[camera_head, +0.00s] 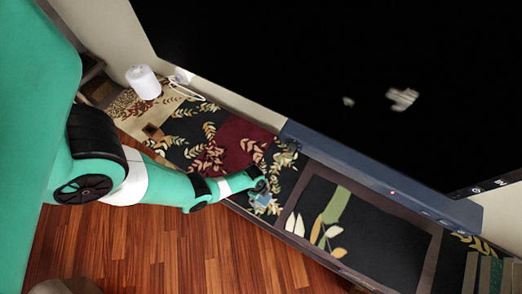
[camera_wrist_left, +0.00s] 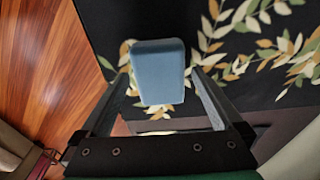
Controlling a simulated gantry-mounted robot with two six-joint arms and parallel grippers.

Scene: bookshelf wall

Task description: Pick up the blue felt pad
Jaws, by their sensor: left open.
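The blue felt pad (camera_wrist_left: 157,70) is a small light-blue block with rounded corners, seen in the left wrist view over a dark leaf-patterned surface. In the head view it shows as a small blue patch (camera_head: 263,198) at the tip of my left arm, partly hidden. My left gripper (camera_head: 260,190) is open above it. In the left wrist view the fingers of my left gripper (camera_wrist_left: 159,76) stand on either side of the pad, with a gap beside it. I cannot tell how far the tips are above the surface. My right gripper is not in view.
A long shelf surface (camera_head: 228,135) with leaf-patterned panels runs diagonally. A white cylinder (camera_head: 144,82) stands at its far left end. A dark blue bar (camera_head: 380,172) lies along the back edge below a large black screen (camera_head: 330,60). Wooden floor (camera_head: 190,250) lies in front.

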